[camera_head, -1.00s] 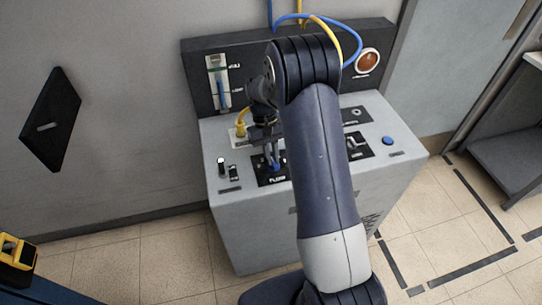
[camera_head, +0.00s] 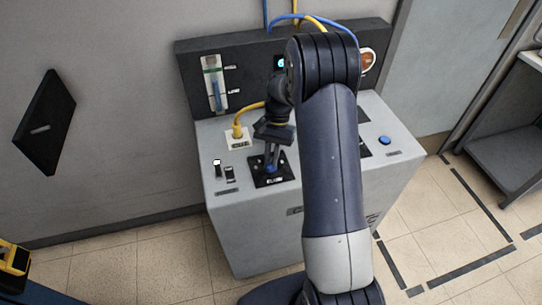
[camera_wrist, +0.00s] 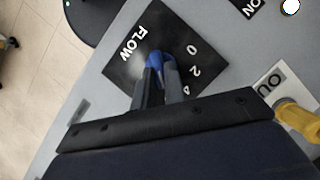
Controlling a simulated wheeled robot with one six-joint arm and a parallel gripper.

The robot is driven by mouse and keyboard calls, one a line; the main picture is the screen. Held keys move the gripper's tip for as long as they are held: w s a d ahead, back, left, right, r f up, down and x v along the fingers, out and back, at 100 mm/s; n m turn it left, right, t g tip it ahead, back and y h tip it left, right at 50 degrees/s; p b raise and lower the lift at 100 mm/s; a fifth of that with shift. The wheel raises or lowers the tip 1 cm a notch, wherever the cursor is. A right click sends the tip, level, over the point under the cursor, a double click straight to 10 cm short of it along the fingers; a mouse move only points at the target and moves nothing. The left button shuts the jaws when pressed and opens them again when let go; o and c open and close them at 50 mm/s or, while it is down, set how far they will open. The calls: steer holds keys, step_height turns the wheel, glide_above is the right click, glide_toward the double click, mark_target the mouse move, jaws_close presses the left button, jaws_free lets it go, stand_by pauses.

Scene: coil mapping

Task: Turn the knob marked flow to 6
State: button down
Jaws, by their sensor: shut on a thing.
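The flow knob (camera_wrist: 156,58) is blue and sits on a black plate (camera_wrist: 130,62) marked FLOW, with 0, 2 and 4 readable in the wrist view. The rest of the scale is hidden behind my gripper. My gripper (camera_wrist: 161,70) is shut on the knob, one finger on each side. I cannot read where the knob points. In the head view my gripper (camera_head: 271,160) reaches down onto the black plate (camera_head: 284,175) on the grey console's top (camera_head: 205,140).
A yellow plug with its cable (camera_head: 238,131) stands close behind the knob, and shows at the right in the wrist view (camera_wrist: 298,118). Small switches (camera_head: 218,168) lie to the left. A level gauge (camera_head: 214,85) and a blue button (camera_head: 385,140) are farther off.

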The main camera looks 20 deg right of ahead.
stand_by(0.3)
steer(key=c, duration=1.5)
jaws_free()
steer(key=shift+o, duration=0.2)
steer(key=v, duration=1)
steer(key=shift+r+b, duration=0.4)
steer(key=shift+d, duration=0.15)
steer(key=x, duration=1)
steer(key=shift+f+p, duration=0.4)
